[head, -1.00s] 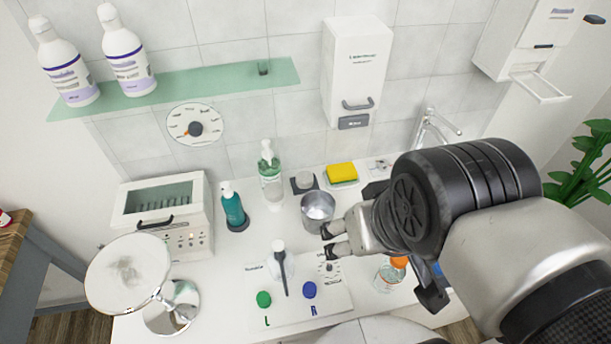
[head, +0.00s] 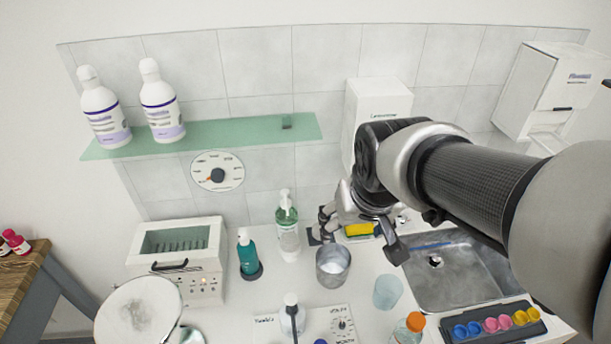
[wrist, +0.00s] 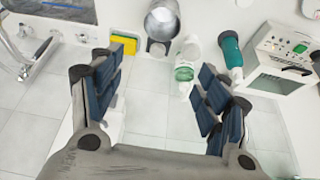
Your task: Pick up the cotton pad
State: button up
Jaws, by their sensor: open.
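A small pale round thing on a dark square base (wrist: 158,47), perhaps the cotton pad, lies beside the metal cup in the wrist view. I cannot tell for sure what it is. In the head view the dark base (head: 314,238) is partly hidden behind my gripper (head: 326,222). The metal cup (head: 332,268) has something white inside; it also shows in the wrist view (wrist: 162,20). My gripper is open and empty, its fingers (wrist: 160,82) wide apart, with tiles and counter showing between them.
A yellow-green sponge (head: 360,230) and a soap bottle (head: 287,228) flank the gripper. A teal bottle (head: 248,254) and white sterilizer box (head: 180,262) stand left. The sink (head: 465,275) is right. A glass shelf (head: 215,133) and wall dispenser (head: 378,105) are above.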

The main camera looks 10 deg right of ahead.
jog(key=w+f, duration=1)
jog(key=w, duration=0.5)
jog(key=b+x, duration=0.1)
jog(key=x, duration=0.8)
jog(key=b+x, duration=0.1)
jog(key=x, duration=0.4)
jog(key=shift+w+a+f+b, duration=0.2)
jog(key=shift+w+a+b, duration=0.1)
jog(key=shift+a, duration=0.05)
jog(key=shift+s+b+x, duration=0.2)
jog(key=shift+b+x, duration=0.35)
jog(key=shift+x, duration=0.95)
jog(key=shift+s+b+x, duration=0.15)
jog(key=shift+b+x, duration=0.4)
jog(key=shift+x, duration=0.95)
jog(key=c, duration=0.8)
